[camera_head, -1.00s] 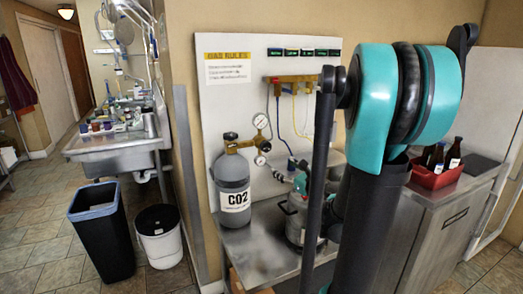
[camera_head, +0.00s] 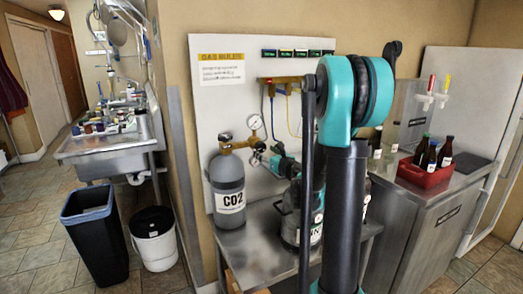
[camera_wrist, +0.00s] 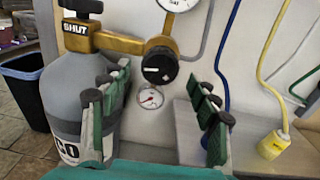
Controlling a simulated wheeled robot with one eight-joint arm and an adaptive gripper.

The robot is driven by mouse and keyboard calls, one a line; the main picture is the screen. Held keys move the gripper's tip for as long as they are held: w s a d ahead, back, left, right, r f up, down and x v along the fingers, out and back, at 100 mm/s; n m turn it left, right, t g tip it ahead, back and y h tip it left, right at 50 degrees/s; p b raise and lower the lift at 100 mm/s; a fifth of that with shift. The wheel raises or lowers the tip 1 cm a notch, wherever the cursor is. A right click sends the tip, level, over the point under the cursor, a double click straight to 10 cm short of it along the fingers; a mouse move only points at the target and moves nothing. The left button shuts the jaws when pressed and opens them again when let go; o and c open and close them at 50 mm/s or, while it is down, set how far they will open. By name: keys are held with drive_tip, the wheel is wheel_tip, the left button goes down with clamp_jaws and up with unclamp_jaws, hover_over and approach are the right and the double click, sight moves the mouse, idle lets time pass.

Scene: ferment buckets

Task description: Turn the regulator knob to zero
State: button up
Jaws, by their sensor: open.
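The regulator knob (camera_wrist: 160,67) is round and black with a short white mark, at the front of the brass regulator (camera_wrist: 120,43) on the CO2 cylinder (camera_wrist: 70,85). My gripper (camera_wrist: 163,100) is open and empty, with one green-and-black finger on each side of the view. The knob lies beyond and a little above the fingertips, and no contact shows. A small gauge (camera_wrist: 150,97) sits below the knob, and a larger gauge (camera_wrist: 178,3) above it is cut off.
The grey CO2 cylinder (camera_head: 227,185) stands on a metal table (camera_head: 250,258) against a white board (camera_head: 215,110). Blue and yellow hoses hang on the board. A red crate of bottles (camera_head: 425,172) is at right.

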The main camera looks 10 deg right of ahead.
sight(262, 149)
drive_tip(key=shift+x, duration=1.75)
drive_tip(key=shift+c, duration=0.6)
drive_tip(key=c, duration=1)
drive_tip(key=shift+c, duration=0.2)
